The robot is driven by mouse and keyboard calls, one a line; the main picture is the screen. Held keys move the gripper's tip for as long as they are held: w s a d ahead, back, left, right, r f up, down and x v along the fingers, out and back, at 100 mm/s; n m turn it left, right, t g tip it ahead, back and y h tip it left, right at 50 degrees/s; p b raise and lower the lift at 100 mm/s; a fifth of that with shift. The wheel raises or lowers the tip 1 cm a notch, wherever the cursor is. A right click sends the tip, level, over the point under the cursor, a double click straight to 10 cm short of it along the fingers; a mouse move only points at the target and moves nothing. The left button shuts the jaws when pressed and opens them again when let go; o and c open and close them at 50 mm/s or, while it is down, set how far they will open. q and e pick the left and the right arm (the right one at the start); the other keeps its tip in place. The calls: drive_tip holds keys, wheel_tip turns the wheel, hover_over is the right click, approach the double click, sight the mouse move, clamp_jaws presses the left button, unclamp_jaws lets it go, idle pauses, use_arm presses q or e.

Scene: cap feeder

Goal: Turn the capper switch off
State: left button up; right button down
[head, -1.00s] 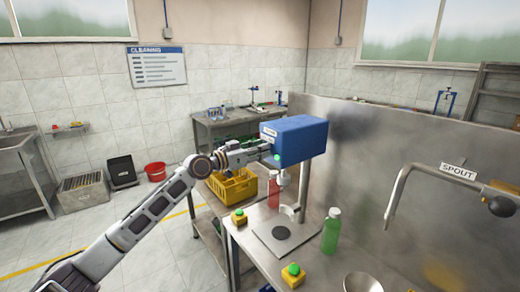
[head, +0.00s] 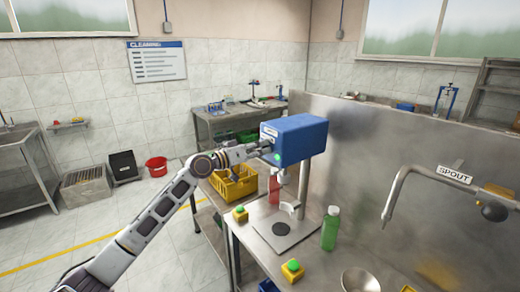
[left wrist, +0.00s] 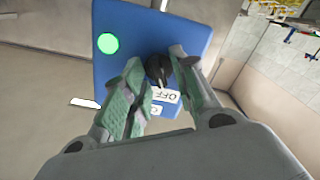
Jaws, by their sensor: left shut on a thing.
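The capper is a blue box (head: 305,138) on a stand with a metal base plate (head: 281,232), at the middle of the head view. Its front face (left wrist: 187,28) fills the middle of the left wrist view, with a lit green lamp (left wrist: 108,43) and an OFF label (left wrist: 167,96). The black switch knob (left wrist: 158,66) stands on this face. My left gripper (head: 257,148) is at the face, its two green-padded fingers on either side of the knob and shut on it. I cannot tell exactly which way the knob points. My right gripper is in neither view.
A green bottle (head: 331,229) stands right of the base plate; a red bottle (head: 274,189) is behind. A spout pipe (head: 404,186) and a metal funnel (head: 360,281) are to the right.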

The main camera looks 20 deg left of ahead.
use_arm(q)
drive_tip(key=shift+r, duration=0.1)
drive_tip(key=o, duration=0.6)
drive_tip(key=shift+o, duration=0.2)
drive_tip(key=v, duration=1.2)
idle(0.3)
drive_tip(key=shift+w+a, duration=0.1)
drive_tip(key=shift+a, duration=0.05)
idle(0.5)
